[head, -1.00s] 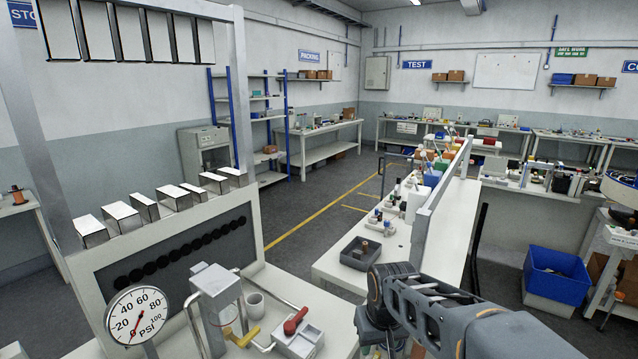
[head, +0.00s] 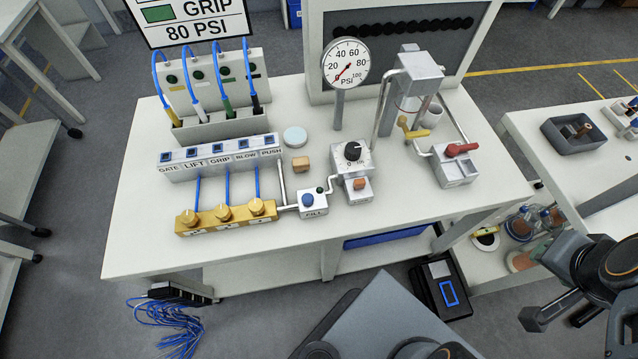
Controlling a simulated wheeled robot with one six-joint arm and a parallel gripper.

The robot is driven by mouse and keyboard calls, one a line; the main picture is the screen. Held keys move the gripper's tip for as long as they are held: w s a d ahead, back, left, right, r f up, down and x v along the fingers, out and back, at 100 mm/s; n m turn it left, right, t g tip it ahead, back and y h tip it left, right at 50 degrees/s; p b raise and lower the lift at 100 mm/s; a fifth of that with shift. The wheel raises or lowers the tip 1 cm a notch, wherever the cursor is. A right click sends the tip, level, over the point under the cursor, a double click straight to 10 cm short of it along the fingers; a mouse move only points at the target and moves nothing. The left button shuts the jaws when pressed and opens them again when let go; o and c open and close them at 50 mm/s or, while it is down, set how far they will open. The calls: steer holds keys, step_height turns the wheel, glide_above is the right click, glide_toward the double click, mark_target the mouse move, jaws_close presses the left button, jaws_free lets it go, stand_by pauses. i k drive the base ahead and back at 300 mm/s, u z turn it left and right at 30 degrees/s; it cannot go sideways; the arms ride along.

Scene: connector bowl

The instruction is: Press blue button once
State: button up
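The blue button (head: 308,199) sits on top of a small white box labelled FILL (head: 314,211), at the front of the white bench in the head view. A small green dot is beside the button on the same box. My gripper (head: 556,321) is at the lower right edge of the head view, well right of the button and off the bench. Its dark fingers look apart, with nothing seen between them. Part of my arm is cut off by the frame edge.
Left of the box is a brass manifold (head: 228,217) with several knobs. A knob unit (head: 352,158) stands to its right, and a pressure gauge (head: 346,64) rises behind. The bench's front strip is clear.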

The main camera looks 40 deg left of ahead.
mark_target(308, 198)
steer(key=u, duration=2.2)
